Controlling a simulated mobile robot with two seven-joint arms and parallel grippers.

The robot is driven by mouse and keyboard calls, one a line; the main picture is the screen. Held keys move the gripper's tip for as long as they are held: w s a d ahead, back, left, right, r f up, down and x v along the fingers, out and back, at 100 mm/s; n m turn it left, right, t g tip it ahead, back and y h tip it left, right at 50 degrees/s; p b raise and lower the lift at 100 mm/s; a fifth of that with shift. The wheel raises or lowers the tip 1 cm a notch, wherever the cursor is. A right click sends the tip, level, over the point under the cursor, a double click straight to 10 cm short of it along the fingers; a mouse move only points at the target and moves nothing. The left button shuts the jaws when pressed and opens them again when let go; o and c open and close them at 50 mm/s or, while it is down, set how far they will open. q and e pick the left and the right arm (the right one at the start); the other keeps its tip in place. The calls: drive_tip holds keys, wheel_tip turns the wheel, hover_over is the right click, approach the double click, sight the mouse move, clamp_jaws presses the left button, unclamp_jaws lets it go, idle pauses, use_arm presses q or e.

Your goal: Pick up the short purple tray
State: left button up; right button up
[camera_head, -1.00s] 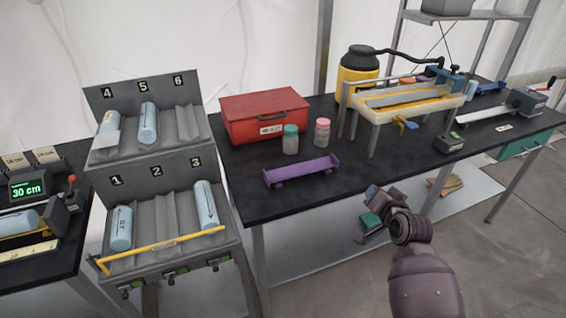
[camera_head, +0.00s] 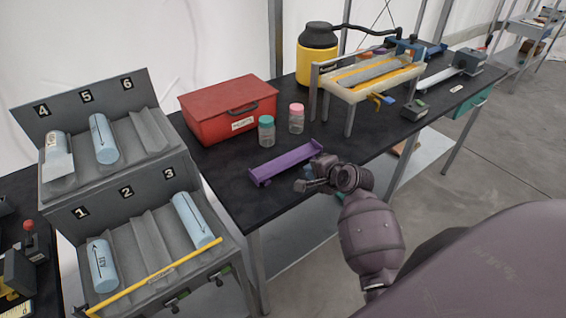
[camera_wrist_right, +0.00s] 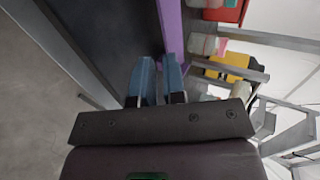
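The short purple tray (camera_head: 284,162) lies on the black table near its front edge, with raised ends. In the right wrist view the purple tray (camera_wrist_right: 171,30) runs up from behind the right-hand fingertip. My right gripper (camera_head: 306,186) is just in front of the tray's right end. In the wrist view its blue fingers (camera_wrist_right: 158,62) stand a little apart with nothing seen held between them. I cannot tell whether a finger touches the tray. My left gripper is not in view.
A red box (camera_head: 230,108), a teal-capped jar (camera_head: 266,132) and a pink-capped jar (camera_head: 297,120) stand behind the tray. A yellow container (camera_head: 317,62) and a pale-framed stand (camera_head: 366,78) are farther back right. A grey rack (camera_head: 150,225) with blue cylinders stands left.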

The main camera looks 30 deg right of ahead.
sight(293, 164)
drive_tip(key=x, duration=0.4)
drive_tip(key=shift+a, duration=0.1)
drive_tip(key=shift+d+b+x, duration=0.1)
drive_tip(key=shift+b+x, duration=0.05)
drive_tip(key=shift+x, duration=1.5)
drive_tip(key=shift+d+b+x, duration=0.15)
drive_tip(key=shift+x, duration=1.45)
drive_tip(key=shift+w+d+r, duration=0.1)
drive_tip(key=shift+c, duration=0.4)
clamp_jaws()
